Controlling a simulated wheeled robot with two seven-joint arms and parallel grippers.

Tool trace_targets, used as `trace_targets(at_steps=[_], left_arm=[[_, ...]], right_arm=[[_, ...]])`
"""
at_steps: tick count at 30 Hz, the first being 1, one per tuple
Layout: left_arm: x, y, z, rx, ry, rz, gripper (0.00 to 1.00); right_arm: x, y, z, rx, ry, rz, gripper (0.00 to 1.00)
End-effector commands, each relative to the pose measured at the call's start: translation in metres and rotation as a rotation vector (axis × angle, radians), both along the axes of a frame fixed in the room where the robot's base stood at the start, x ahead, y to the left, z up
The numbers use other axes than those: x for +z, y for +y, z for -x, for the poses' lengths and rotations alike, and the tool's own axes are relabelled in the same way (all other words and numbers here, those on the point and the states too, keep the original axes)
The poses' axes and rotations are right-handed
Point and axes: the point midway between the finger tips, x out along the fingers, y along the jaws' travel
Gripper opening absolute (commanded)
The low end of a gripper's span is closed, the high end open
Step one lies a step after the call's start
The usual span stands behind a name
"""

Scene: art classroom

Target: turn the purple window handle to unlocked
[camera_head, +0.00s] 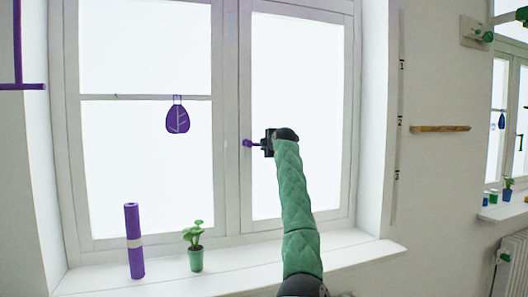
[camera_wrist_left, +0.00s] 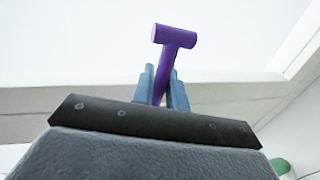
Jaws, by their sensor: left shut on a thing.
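The purple window handle (camera_head: 248,143) is on the middle frame post of the white window, at the left edge of the right pane. It lies about level, pointing right towards my left gripper (camera_head: 264,144). In the left wrist view the handle (camera_wrist_left: 175,37) is a purple T shape, and its stem runs down between the blue-grey fingers of my left gripper (camera_wrist_left: 166,88). The fingers are shut on the stem; the far end of the T stands clear beyond them. The gripper body hides part of the handle in the head view. My right gripper is not in view.
On the sill (camera_head: 345,248) stand a purple roll (camera_head: 134,240) and a potted plant (camera_head: 195,245), left of my arm. A purple leaf-shaped ornament (camera_head: 177,117) hangs on the left pane. A wooden rail (camera_head: 440,128) is on the right wall.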

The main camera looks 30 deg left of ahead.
Motion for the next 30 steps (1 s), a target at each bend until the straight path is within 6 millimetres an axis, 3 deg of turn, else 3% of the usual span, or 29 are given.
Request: trace_targets(at_steps=[24,25,27,30], left_arm=[[0.0081,0.0002,-0.0002,0.0,-0.098,0.084,0.0],[0.0081,0.0001,-0.0001,0.0,-0.098,0.084,0.16],[0.0082,0.0001,-0.0001,0.0,-0.098,0.084,0.3],[0.0082,0.0001,-0.0001,0.0,-0.098,0.084,0.32]], right_arm=[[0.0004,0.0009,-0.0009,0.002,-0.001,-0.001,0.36],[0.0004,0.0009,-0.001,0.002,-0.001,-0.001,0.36],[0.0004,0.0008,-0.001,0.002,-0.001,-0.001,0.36],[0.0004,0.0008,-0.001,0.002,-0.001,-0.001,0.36]])
